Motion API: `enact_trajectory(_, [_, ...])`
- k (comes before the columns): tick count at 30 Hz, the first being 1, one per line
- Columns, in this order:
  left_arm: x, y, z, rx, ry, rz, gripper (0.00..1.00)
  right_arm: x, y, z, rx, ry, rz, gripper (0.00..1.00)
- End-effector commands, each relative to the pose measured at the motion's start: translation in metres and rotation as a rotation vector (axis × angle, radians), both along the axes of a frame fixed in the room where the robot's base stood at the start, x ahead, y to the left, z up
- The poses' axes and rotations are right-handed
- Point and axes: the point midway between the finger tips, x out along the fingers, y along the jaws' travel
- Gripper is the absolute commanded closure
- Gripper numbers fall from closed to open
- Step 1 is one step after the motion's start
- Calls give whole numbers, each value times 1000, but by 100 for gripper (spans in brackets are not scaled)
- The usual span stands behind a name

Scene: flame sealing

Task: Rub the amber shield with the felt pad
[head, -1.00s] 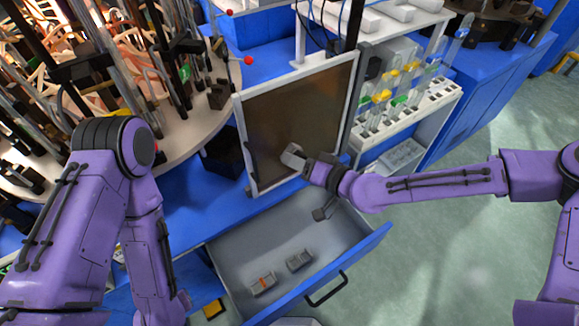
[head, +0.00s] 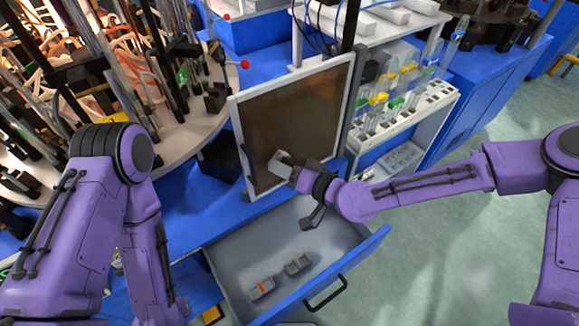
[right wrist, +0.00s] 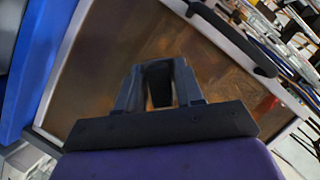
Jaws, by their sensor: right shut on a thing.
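The amber shield (head: 300,105) is a brown see-through panel in a white frame, standing upright at the blue bench's edge. It also fills much of the right wrist view (right wrist: 210,50). My right gripper (head: 287,166) is at the lower left part of the panel, shut on a small grey block, the felt pad (head: 279,161). The pad is at the panel's face; whether it presses on it I cannot tell. In the right wrist view, my right gripper's fingers (right wrist: 158,85) point at the panel. My left arm hangs at the left; its gripper is out of view.
An open drawer (head: 225,257) below the shield holds two small grey blocks (head: 262,288), one with an orange mark. A white rack (head: 405,115) with several glass tubes stands right of the shield. A round table (head: 190,140) crowded with rods and tools is at the left.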

Motion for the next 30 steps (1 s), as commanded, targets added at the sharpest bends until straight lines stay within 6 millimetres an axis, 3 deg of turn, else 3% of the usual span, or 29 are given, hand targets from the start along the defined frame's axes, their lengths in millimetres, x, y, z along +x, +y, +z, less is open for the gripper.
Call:
enact_trajectory(5, [0, 0, 1, 0, 0, 0, 38, -4, -5, 3, 2, -5, -2, 88])
enact_trajectory(18, [0, 0, 3, 0, 0, 0, 38, -46, -33, 1, 3, -2, -4, 88])
enact_trajectory(30, [0, 0, 3, 0, 0, 0, 38, -51, -36, 1, 1, -2, -2, 88])
